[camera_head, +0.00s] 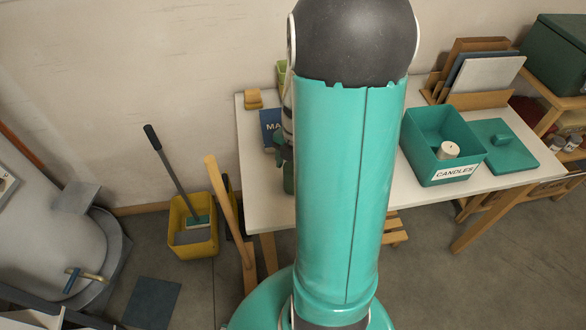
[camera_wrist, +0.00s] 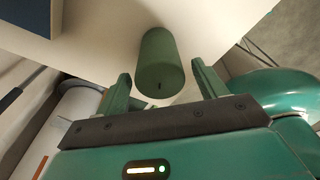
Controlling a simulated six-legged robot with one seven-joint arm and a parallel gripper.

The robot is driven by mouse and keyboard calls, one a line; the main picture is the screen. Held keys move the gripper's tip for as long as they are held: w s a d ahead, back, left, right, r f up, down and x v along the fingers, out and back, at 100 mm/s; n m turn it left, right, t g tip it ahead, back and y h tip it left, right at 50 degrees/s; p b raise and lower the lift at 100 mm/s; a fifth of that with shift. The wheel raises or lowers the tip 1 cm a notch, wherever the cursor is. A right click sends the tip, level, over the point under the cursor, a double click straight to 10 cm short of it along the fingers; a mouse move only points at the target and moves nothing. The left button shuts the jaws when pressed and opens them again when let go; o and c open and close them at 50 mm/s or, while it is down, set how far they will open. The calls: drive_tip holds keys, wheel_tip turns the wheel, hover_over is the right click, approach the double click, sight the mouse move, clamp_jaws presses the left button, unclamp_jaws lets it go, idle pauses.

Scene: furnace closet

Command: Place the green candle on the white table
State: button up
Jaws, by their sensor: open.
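The green candle (camera_wrist: 160,60) shows in the wrist view, with its dark wick end toward me and its far end against the white table (camera_wrist: 95,45). My gripper (camera_wrist: 163,88) is open, with one finger on each side of the candle and visible gaps between. In the head view the green candle (camera_head: 289,179) appears upright near the front edge of the white table (camera_head: 262,205), partly hidden by my arm. The gripper there is mostly hidden behind the arm.
A green box labelled CANDLES (camera_head: 432,165) holds a white candle (camera_head: 448,150), with a green lid (camera_head: 503,147) beside it. A dark blue box (camera_head: 269,128) stands left of my arm. A yellow bin (camera_head: 192,240) is on the floor. The table's front left is bare.

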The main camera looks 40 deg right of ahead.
wheel_tip(320, 180, up, 11)
drive_tip(key=d, duration=0.1)
drive_tip(key=s+a+r+m+t, duration=0.1)
drive_tip(key=a+r+m+t, duration=0.1)
drive_tip(key=a+r+m, duration=0.2)
drive_tip(key=s+a+r+m+t+h, duration=0.1)
drive_tip(key=a+r+m, duration=0.3)
drive_tip(key=a+m, duration=0.5)
drive_tip(key=s+a+r+m+t, duration=0.2)
drive_tip(key=a+m, duration=0.5)
drive_tip(key=a, duration=0.4)
drive_tip(key=shift+s+r+t, duration=0.35)
drive_tip(key=shift+r+t, duration=0.05)
drive_tip(key=shift+r, duration=0.5)
drive_tip(key=shift+a, duration=0.1)
